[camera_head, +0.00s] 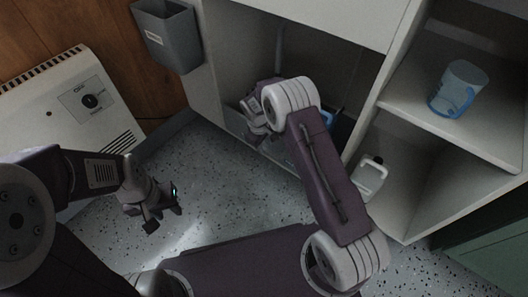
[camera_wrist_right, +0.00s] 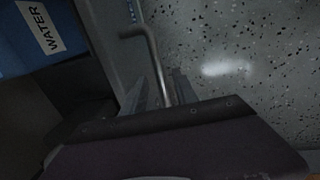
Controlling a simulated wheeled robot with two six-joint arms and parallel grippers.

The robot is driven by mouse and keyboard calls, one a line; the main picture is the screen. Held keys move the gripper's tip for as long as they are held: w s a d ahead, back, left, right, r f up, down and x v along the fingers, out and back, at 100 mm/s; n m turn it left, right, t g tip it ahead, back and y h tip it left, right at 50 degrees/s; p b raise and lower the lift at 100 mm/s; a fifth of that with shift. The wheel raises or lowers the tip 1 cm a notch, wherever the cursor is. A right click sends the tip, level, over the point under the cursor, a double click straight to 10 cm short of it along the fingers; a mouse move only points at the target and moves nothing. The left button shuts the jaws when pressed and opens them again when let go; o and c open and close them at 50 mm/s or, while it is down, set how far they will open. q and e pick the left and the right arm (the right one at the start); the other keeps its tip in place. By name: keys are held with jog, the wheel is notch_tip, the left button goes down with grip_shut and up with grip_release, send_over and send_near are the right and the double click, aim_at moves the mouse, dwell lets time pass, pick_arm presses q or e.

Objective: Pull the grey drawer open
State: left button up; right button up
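The grey drawer (camera_head: 236,124) sits low in the white cabinet's opening, largely hidden by my right arm. How far out it stands is unclear. In the right wrist view, its grey front (camera_wrist_right: 104,45) carries a bent metal bar handle (camera_wrist_right: 155,62). My right gripper (camera_wrist_right: 164,88) has the handle's near end between its dark fingers. I cannot tell whether they press on it. In the head view, my right wrist is at the cabinet opening and its fingertips are hidden. My left gripper (camera_head: 163,213) is open and empty above the speckled floor, away from the drawer.
A blue item labelled WATER (camera_wrist_right: 30,35) lies behind the drawer front. A blue clear mug (camera_head: 458,88) stands on the right shelf, with a pale handled container (camera_head: 370,178) below. A grey bin (camera_head: 167,38) hangs on the cabinet side. A white heater (camera_head: 75,105) stands left. Floor in front is clear.

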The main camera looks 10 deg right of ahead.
jog(key=shift+d+f, duration=0.1)
jog(key=shift+f, duration=0.2)
grip_shut()
dwell(1.2)
